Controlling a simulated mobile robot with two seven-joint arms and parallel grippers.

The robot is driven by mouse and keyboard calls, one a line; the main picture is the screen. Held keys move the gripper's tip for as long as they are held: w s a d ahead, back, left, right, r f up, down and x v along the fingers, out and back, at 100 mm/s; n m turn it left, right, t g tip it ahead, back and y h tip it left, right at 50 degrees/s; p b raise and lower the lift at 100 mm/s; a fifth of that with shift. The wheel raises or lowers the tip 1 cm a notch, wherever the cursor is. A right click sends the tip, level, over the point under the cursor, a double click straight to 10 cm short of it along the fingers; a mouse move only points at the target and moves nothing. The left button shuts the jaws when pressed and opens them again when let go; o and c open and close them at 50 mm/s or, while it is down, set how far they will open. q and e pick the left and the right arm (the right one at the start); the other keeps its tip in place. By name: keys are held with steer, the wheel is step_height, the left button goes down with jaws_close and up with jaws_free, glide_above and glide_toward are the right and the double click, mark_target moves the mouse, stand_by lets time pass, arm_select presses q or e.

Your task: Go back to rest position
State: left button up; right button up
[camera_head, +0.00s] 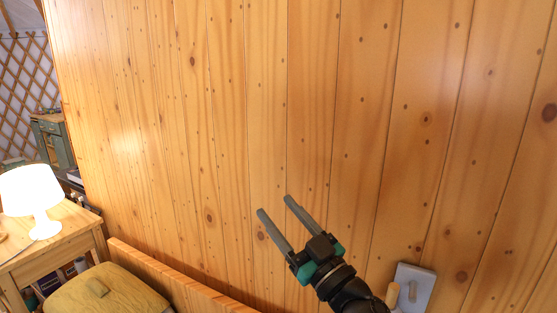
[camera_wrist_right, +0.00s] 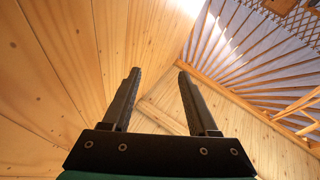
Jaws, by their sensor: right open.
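My right gripper (camera_head: 274,216) is raised in front of the wooden plank wall (camera_head: 220,120), with its two fingers apart and nothing between them. In the right wrist view the same gripper (camera_wrist_right: 157,75) shows its two dark fingers spread, with plank wall and roof beyond. My left gripper is in neither view.
A white lamp (camera_head: 32,195) stands lit on a wooden table (camera_head: 70,232) at the left. A yellowish box-like piece (camera_head: 105,290) and a low wooden board (camera_head: 165,275) are below. A grey plate (camera_head: 414,286) with a wooden peg is on the wall right of my arm.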

steer(key=s+d+f+m+g+h, duration=0.1)
steer(key=s+d+f+m+h, duration=0.2)
steer(key=d+f+m+h, duration=0.35)
steer(key=s+d+f+m+g+h, duration=0.2)
steer(key=s+d+f+m+h, duration=0.1)
steer(key=d+f+h, duration=0.5)
steer(key=s+f+n+g, duration=0.1)
steer(key=s+f+g, duration=0.35)
steer(key=s, duration=0.35)
steer(key=s+f+g+y, duration=0.1)
steer(key=s+f+g, duration=0.2)
steer(key=s+f, duration=0.4)
steer(key=s+f+n+g, duration=0.1)
steer(key=s+f+g, duration=0.3)
steer(key=s, duration=0.5)
step_height(320, 180, down, 29)
steer(key=s+d+g+b, duration=0.1)
steer(key=s+b, duration=0.1)
steer(key=b, duration=0.6)
steer(key=s+d+f+b, duration=0.1)
steer(key=s+f+b, duration=0.3)
steer(key=s+f, duration=0.3)
steer(key=s+d+f+g+b, duration=0.1)
steer(key=s+f+b, duration=0.3)
steer(key=s+f, duration=0.4)
step_height(320, 180, down, 7)
steer(key=shift+s+d, duration=0.2)
steer(key=shift+d, duration=0.15)
